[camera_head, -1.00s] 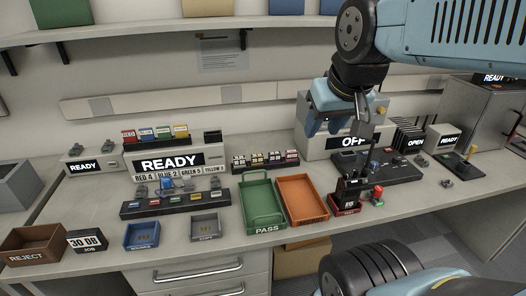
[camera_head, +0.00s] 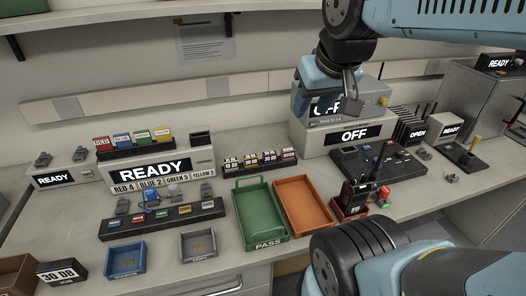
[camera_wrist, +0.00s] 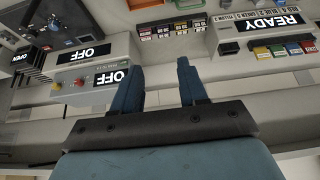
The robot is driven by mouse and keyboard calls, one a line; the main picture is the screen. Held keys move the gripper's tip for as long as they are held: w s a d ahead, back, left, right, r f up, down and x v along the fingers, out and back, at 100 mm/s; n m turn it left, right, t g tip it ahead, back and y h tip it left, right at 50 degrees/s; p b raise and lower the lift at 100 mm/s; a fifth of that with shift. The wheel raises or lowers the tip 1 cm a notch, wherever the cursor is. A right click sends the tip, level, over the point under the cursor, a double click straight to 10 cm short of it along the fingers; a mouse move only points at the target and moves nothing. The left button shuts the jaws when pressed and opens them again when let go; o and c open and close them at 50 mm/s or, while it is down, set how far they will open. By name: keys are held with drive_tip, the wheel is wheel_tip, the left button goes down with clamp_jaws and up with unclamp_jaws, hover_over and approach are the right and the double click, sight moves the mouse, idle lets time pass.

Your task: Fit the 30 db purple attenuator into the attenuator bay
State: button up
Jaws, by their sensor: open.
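A small black rack (camera_head: 260,166) holds several labelled attenuators upright on the bench, behind the green tray. Their labels and colour bands are too small for me to tell which is the purple 30 dB one. The same rack appears upside down at the top of the wrist view (camera_wrist: 172,32). My gripper (camera_head: 316,100) hangs in the air right of the rack, before the OFF units. In the wrist view its two blue fingers (camera_wrist: 157,78) are apart with nothing between them. I cannot make out which slot is the attenuator bay. A job card (camera_head: 62,272) reads 30 DB.
A green PASS tray (camera_head: 262,241) and an orange tray (camera_head: 304,226) lie in front of the rack. A handheld radio (camera_head: 358,196) stands upright beside a red part. A dark fixture board (camera_head: 398,168) lies at right. The READY unit (camera_head: 150,176) stands left.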

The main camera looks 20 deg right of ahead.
drive_tip(key=shift+o, duration=1)
drive_tip(key=shift+w+d, duration=0.15)
drive_tip(key=m+g+h, duration=0.4)
drive_tip(key=m+g, duration=0.2)
drive_tip(key=m, duration=1.2)
hover_over(269, 153)
drive_tip(key=a, duration=0.6)
wheel_tip(269, 153, down, 19)
drive_tip(key=shift+h, duration=0.3)
drive_tip(key=x, duration=0.8)
drive_tip(key=shift+w+d, duration=0.2)
drive_tip(key=shift+d, duration=0.05)
drive_tip(key=shift+d+x, duration=0.25)
drive_tip(key=shift+x, duration=2.5)
drive_tip(key=shift+w+r, duration=0.1)
drive_tip(key=shift+w, duration=0.05)
clamp_jaws()
